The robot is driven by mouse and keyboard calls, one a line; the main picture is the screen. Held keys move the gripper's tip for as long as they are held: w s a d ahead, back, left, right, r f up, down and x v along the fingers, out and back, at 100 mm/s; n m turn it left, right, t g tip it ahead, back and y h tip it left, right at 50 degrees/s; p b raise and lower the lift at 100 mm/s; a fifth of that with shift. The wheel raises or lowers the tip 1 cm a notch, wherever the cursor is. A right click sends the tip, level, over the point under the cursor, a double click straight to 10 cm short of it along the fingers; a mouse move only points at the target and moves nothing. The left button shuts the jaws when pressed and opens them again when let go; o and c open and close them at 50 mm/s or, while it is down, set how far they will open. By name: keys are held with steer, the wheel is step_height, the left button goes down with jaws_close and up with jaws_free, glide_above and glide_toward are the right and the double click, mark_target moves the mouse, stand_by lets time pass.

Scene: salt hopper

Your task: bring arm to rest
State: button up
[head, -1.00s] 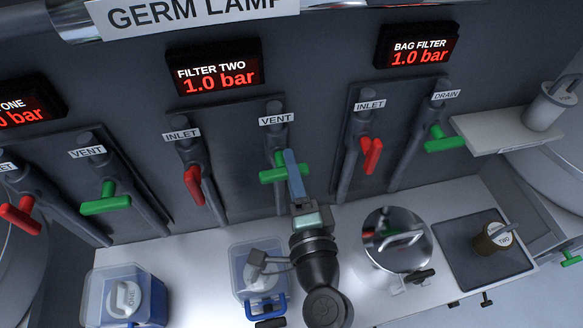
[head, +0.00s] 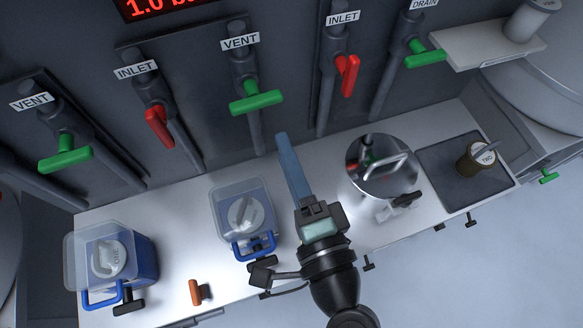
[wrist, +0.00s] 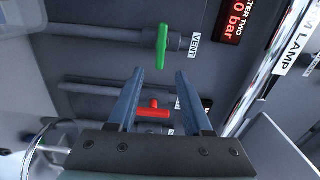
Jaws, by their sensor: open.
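My gripper (head: 283,140) points toward the back panel, above the white counter, in the head view. In the wrist view its two blue-grey fingers (wrist: 158,78) stand apart with nothing between them. The green vent handle (head: 256,102) of filter two is up and left of the fingertips and apart from them. In the wrist view this green handle (wrist: 162,46) shows beyond the fingers, and a red inlet handle (wrist: 153,112) shows between them, farther back.
A brown canister (head: 474,160) sits on a dark mat (head: 450,205). An orange item (head: 196,292) lies near the front edge.

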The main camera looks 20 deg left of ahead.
steer(key=shift+v, duration=0.85)
steer(key=w+d+r+n+t+h, duration=0.15)
steer(key=w+r+n, duration=0.35)
steer(key=r, duration=0.6)
steer(key=w+d+r+n+t+h, duration=0.1)
steer(key=w+r+n+t+h, duration=0.15)
steer(key=w+r, duration=0.55)
steer(key=s+d+r+n+t+h, duration=0.1)
steer(key=s+r+t+h, duration=0.2)
steer(key=r, duration=1)
steer(key=s+d+r+n+t+h+p, duration=0.1)
steer(key=s+r+t, duration=0.4)
steer(key=r, duration=0.8)
steer(key=shift+d+r+n+h, duration=0.25)
steer(key=shift+d+n+h, duration=0.35)
steer(key=shift+h, duration=0.4)
